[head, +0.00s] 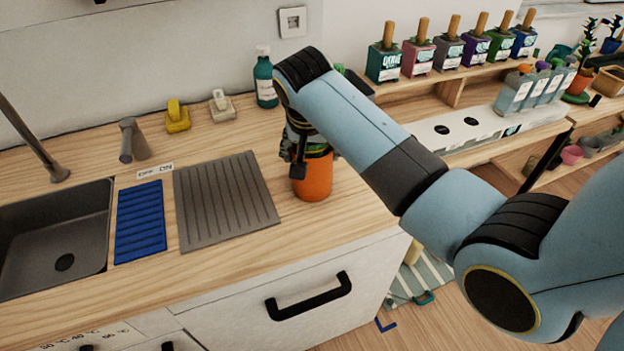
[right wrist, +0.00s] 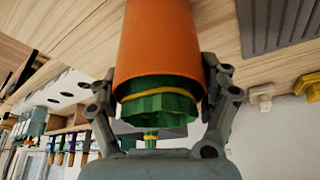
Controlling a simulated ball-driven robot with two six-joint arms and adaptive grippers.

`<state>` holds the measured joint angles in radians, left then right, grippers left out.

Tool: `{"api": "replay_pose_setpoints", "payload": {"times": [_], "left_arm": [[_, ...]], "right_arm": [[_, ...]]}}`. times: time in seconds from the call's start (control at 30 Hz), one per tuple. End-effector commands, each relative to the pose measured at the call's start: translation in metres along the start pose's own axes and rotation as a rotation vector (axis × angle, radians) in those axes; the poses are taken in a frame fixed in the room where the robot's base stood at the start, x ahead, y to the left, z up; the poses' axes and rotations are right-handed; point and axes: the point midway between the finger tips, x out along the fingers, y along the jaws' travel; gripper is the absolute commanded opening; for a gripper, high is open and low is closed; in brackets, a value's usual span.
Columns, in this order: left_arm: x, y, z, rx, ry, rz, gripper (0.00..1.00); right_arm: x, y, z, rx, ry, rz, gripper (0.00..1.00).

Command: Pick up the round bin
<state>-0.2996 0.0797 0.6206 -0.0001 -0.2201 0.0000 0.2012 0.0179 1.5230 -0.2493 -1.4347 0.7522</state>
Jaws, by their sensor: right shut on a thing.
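The round bin is an orange cylinder (head: 313,179) at the right end of the wooden counter, just right of the grey ribbed mat. It looks upright, and I cannot tell whether its base touches the counter. In the right wrist view the orange bin (right wrist: 160,45) fills the upper middle, with a green folded top and a yellow band at its rim. My right gripper (head: 303,150) reaches down over it and is shut on it. In the right wrist view its fingers (right wrist: 163,88) lie on both sides of the rim. My left gripper is out of view.
The grey mat (head: 225,200), blue rack (head: 140,222) and sink (head: 50,240) lie to the left. A teal bottle (head: 265,80), a yellow block (head: 177,117) and a pale block (head: 221,106) stand behind. Shelves with several bottles (head: 417,57) are at the right.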

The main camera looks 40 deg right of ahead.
Motion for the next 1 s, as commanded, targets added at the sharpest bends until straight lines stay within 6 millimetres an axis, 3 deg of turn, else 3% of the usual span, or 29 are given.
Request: {"api": "replay_pose_setpoints", "payload": {"times": [0.03,0.17,0.57,1.0], "left_arm": [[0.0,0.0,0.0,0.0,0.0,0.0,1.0],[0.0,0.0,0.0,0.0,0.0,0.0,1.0],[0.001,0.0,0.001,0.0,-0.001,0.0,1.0],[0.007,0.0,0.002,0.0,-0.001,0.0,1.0]], "right_arm": [[0.0,0.0,0.0,0.0,0.0,0.001,0.37],[0.0,0.0,0.0,0.0,0.0,0.001,0.2],[-0.005,0.0,-0.003,0.0,0.002,0.0,0.2],[-0.039,0.0,-0.017,0.0,0.003,-0.001,0.2]]}}
